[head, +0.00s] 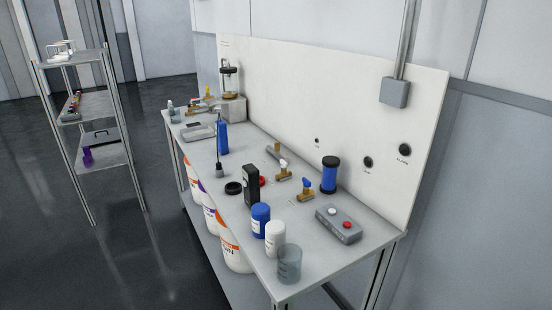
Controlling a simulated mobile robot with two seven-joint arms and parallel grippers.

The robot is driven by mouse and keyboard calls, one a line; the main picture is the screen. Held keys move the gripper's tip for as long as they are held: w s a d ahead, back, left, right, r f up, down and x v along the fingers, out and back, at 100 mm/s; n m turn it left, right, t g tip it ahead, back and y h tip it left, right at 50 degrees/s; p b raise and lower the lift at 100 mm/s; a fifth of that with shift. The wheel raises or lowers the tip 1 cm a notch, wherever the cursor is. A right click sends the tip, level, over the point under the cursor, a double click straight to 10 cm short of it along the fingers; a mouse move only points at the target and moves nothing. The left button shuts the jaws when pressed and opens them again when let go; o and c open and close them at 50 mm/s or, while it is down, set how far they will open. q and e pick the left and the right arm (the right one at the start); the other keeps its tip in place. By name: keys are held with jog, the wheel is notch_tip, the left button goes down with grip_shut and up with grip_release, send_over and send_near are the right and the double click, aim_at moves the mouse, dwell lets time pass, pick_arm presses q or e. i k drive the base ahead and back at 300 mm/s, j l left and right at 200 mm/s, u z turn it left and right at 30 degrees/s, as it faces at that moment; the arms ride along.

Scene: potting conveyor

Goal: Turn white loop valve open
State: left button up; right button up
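A small brass valve with a white handle (283,163) stands on the grey workbench (215,160), near the middle and in front of the white back panel. The white handle is at its top, but it is too small to tell its turn position. A second brass valve with a blue handle (307,185) stands in front of it, to the right. Neither of my grippers is in view.
A blue cylinder (329,176) and a grey button box (339,226) are at right. A shelf rack (98,105) stands left.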

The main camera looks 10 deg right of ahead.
aim_at(284, 164)
jog(key=i+j+z, duration=0.1)
jog(key=j, duration=0.35)
jog(key=i+j+z, duration=0.15)
jog(key=j, duration=0.35)
jog(key=i+j+z, duration=0.15)
jog(key=j, duration=0.3)
jog(key=i+j+z, duration=0.1)
jog(key=j, duration=0.35)
jog(key=i+j+z, duration=0.1)
jog(key=j, duration=0.2)
jog(key=i+j, duration=0.2)
jog(key=i+j+z, duration=0.15)
jog(key=j, duration=0.2)
